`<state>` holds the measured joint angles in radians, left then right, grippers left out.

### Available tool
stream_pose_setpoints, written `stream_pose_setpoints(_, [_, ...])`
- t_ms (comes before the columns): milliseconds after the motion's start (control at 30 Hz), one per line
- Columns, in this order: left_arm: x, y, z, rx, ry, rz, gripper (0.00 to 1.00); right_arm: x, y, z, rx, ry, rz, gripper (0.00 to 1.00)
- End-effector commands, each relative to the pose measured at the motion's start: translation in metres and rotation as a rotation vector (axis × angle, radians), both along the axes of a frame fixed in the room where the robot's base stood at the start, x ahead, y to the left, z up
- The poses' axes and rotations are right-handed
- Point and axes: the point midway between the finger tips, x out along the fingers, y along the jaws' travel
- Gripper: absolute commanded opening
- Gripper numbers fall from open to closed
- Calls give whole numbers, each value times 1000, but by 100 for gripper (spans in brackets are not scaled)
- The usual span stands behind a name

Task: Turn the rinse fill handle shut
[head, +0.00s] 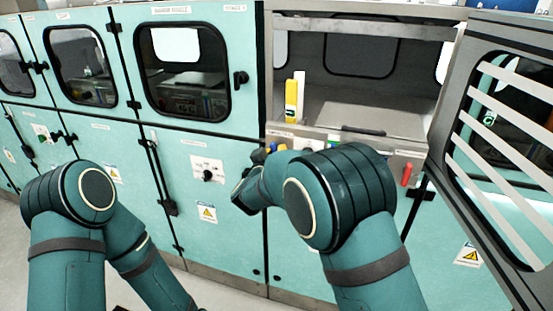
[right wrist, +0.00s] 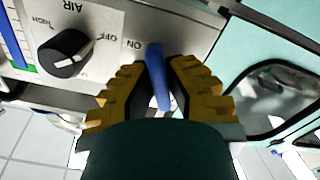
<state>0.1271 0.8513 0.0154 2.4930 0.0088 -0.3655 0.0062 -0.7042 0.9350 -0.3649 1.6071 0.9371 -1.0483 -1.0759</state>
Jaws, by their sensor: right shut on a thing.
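In the right wrist view a blue handle (right wrist: 157,76) stands out from a grey panel (right wrist: 105,20). My right gripper (right wrist: 160,82) is shut on the blue handle, with one yellow finger on each side of it. I cannot read a label that names this handle. In the head view the front of my right gripper (head: 262,155) is at the panel below the open module, and my forearm hides most of it. A red handle (head: 407,174) is on the same panel, further right. My left arm is low at the left, with its gripper out of sight.
An open slatted door (head: 470,150) stands at the right. A yellow bottle-like item (head: 291,100) stands in the open module. Closed teal cabinets (head: 215,145) line the left.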

Motion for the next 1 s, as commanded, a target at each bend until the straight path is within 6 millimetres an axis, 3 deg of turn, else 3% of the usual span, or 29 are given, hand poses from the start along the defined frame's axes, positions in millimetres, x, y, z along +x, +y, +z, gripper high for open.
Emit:
stream_pose_setpoints(500, [-10, -2, -30, -5, 21, -16, 44, 1, -1, 1, 356, -120, 0, 0])
stream_pose_setpoints(1000, [-12, -2, -35, -6, 26, -20, 44, 1, -1, 3, 445, -149, -1, 0])
